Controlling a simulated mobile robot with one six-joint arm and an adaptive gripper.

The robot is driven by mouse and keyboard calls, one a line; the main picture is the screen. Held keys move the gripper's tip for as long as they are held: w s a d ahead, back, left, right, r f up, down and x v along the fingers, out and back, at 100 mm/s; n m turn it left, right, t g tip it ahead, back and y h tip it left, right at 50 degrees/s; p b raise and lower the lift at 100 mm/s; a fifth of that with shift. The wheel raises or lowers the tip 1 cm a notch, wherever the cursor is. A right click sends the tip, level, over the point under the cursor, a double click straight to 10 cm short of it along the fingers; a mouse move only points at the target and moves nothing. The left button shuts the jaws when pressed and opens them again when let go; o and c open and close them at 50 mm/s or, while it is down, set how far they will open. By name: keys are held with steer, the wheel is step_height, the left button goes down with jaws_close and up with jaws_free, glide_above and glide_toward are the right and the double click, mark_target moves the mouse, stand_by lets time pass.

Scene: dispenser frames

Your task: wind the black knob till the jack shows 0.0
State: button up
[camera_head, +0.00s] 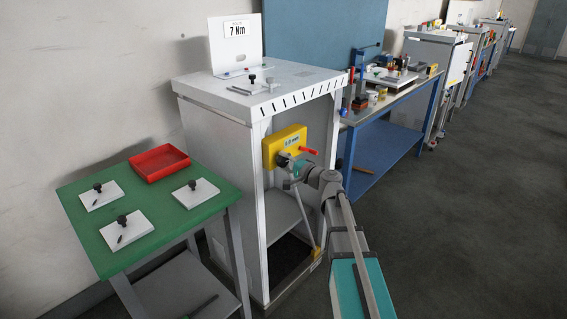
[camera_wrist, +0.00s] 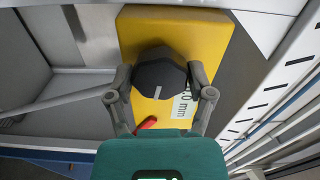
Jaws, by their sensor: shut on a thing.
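The jack is a yellow box (camera_head: 285,141) on the open front of a white cabinet. The black knob (camera_wrist: 161,76), faceted with a white mark, stands out from the yellow face (camera_wrist: 206,33) in the wrist view. My gripper (camera_wrist: 160,84) has a finger on each side of the knob and is shut on it. In the head view my gripper (camera_head: 292,167) is at the box's lower part. A red handle (camera_head: 309,150) sticks out at its right.
A green table (camera_head: 150,245) at left holds white plates with black knobs and a red tray (camera_head: 159,162). The cabinet's top (camera_head: 300,75) bears a "7 Nm" sign (camera_head: 235,30). A blue-framed bench (camera_head: 400,105) stands behind at right. The floor at right is clear.

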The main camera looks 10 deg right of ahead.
steer(key=o, duration=1.1)
steer(key=shift+s+a, duration=0.1)
steer(key=shift+c, duration=0.2)
steer(key=shift+o, duration=0.2)
steer(key=v, duration=1.2)
